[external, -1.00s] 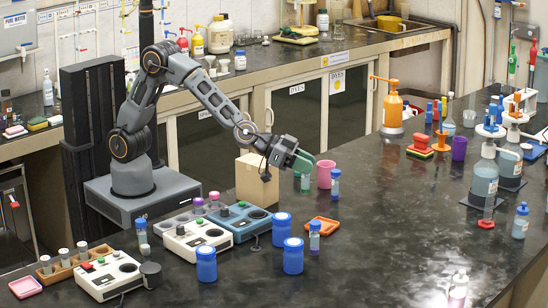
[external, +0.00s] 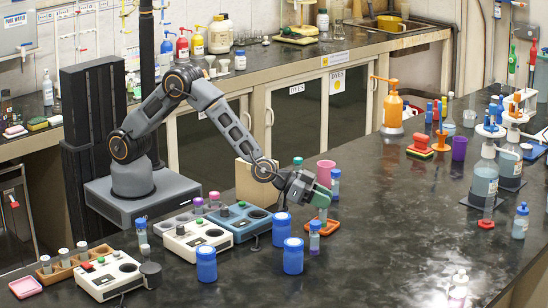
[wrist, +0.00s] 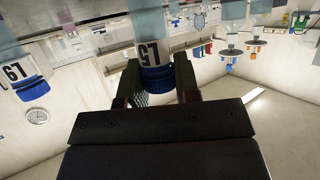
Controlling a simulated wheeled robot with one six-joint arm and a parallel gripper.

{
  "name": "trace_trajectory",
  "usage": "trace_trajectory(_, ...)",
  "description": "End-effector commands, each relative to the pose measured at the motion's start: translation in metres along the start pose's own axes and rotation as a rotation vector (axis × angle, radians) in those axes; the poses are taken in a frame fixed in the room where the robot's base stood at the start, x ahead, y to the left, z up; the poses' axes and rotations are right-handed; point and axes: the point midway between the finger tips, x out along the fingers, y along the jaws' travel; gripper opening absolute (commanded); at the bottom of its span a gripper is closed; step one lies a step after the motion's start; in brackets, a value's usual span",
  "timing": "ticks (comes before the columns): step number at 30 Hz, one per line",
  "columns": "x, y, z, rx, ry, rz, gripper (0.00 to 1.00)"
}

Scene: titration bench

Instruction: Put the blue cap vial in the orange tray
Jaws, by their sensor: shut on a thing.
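My gripper (external: 323,197) is shut on a blue cap vial (wrist: 151,58); in the wrist view, which is upside down, its blue cap and white number label sit between the fingers (wrist: 155,82). In the external view the fingers hide most of this vial; a small piece of its lower body (external: 323,214) shows below them. The orange tray (external: 332,226) lies right below, partly hidden; I cannot tell whether the vial touches it. Another blue cap vial (external: 314,240) stands in front of the tray.
A blue-capped vial (external: 336,184) and a pink cup (external: 325,170) stand close behind my gripper. Large blue jars (external: 293,258) stand at the front left. A cardboard box (external: 245,185) is behind my arm. The bench to the right of the tray is clear.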

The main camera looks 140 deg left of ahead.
Motion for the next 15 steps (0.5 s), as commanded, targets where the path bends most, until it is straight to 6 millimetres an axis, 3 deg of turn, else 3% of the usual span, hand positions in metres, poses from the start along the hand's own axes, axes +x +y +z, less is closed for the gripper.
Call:
trace_trajectory(10,0.0017,0.0000,0.0041,0.000,0.001,0.000,0.07)
trace_trajectory(11,0.0013,0.0000,0.0032,0.000,0.001,0.000,0.32)
trace_trajectory(15,0.0010,0.0000,0.0026,0.000,0.001,0.000,0.45)
